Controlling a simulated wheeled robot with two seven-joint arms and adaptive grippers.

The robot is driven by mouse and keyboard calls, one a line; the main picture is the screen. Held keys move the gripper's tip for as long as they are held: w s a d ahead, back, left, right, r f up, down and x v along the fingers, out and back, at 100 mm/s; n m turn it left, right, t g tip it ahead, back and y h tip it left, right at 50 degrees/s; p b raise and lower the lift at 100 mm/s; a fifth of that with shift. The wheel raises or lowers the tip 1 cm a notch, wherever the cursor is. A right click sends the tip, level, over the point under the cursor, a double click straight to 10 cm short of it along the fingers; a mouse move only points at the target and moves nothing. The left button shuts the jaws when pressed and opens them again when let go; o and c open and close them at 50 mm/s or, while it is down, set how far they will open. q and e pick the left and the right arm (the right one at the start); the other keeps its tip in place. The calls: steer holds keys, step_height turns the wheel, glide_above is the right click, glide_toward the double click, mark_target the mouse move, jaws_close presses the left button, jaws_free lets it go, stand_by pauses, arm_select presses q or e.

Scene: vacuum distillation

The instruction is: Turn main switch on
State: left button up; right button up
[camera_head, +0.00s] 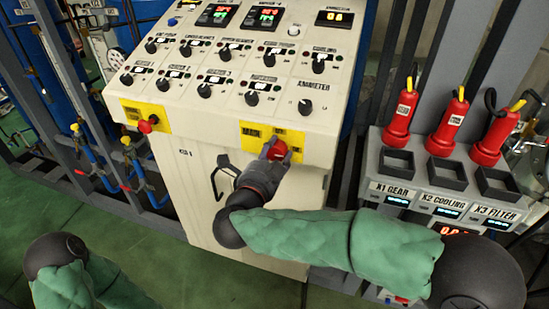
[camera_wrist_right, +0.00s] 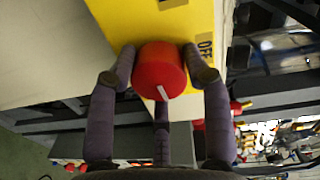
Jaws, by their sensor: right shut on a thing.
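The main switch is a round red knob (camera_head: 277,149) on a yellow plate (camera_head: 256,131) at the lower right of the cabinet's sloped panel. In the right wrist view the knob (camera_wrist_right: 160,70) fills the space between my fingers, and its white mark points down and slightly right. The word OFF shows on the yellow plate (camera_wrist_right: 204,45) right of the knob. My right gripper (camera_head: 275,153) is shut on the knob, with a finger on each side, also in the right wrist view (camera_wrist_right: 160,68). My left gripper is not in view; only part of the left arm shows at lower left.
The cream cabinet (camera_head: 205,190) carries rows of black knobs and displays above. Another red knob (camera_head: 147,124) sits on a yellow plate at left. Blue pipes with valves stand left. A grey unit (camera_head: 440,180) with several red probes stands right. Green floor (camera_head: 130,240) is clear at lower left.

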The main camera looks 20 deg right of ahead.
steer(key=shift+d+r+m+b, duration=0.1)
steer(key=shift+r+m+b, duration=0.15)
steer(key=shift+m, duration=0.35)
steer(key=shift+f, duration=0.1)
steer(key=o, duration=1.1)
steer(key=shift+o, duration=0.2)
steer(key=shift+f, duration=0.1)
steer(key=shift+s, duration=0.1)
steer(key=shift+s+a, duration=0.2)
steer(key=shift+a, duration=0.05)
steer(key=v, duration=1.1)
steer(key=shift+s+a, duration=0.1)
steer(key=shift+s, duration=0.05)
